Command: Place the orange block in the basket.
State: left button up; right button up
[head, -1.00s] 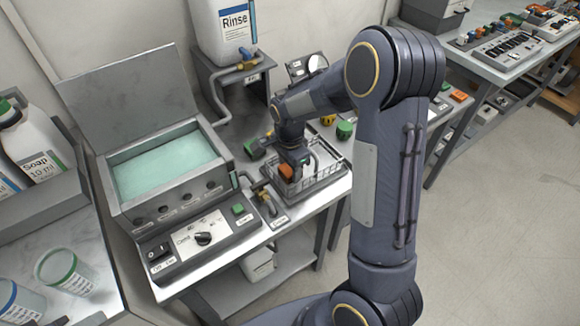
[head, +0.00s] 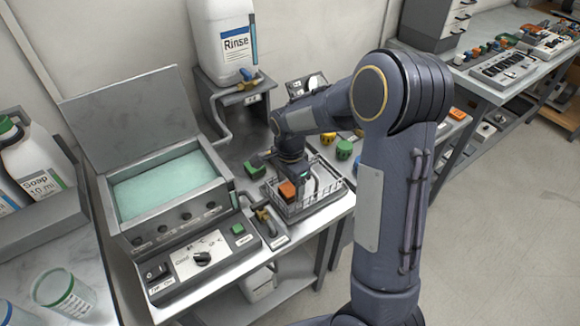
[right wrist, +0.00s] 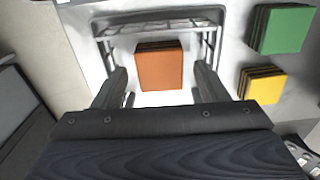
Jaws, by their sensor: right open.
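The orange block (head: 287,190) sits inside the wire basket (head: 318,204) on the bench. In the right wrist view the orange block (right wrist: 159,66) lies within the basket (right wrist: 150,24), ahead of and between the fingers. My right gripper (head: 297,186) is over the basket, pointing down. In the right wrist view its two fingers (right wrist: 159,88) are spread, with a gap on each side of the block. The gripper partly hides the basket's inside in the head view. My left gripper is not in view.
A green block (head: 254,168) lies left of the basket. Another green block (head: 344,149) and a yellow block (right wrist: 263,84) lie beyond it. An open cleaning unit (head: 165,185) stands left, and a Rinse jug (head: 222,40) on a stand behind.

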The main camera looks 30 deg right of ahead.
aim_at(290, 189)
notch_tip(290, 189, up, 10)
jog(key=s+a+r+n+t+y, duration=0.1)
jog(key=s+a+n+t+y, duration=0.1)
jog(key=s+n, duration=0.5)
jog(key=s+a+r+n+t+y, duration=0.1)
jog(key=s+a+n, duration=0.4)
jog(key=s, duration=1)
jog(key=r+n+t, duration=0.1)
jog(key=n+t, duration=0.1)
jog(key=n, duration=0.1)
jog(key=shift+a+n+t+y, duration=0.15)
jog(key=shift+n+t+y, duration=0.15)
jog(key=shift+y, duration=0.1)
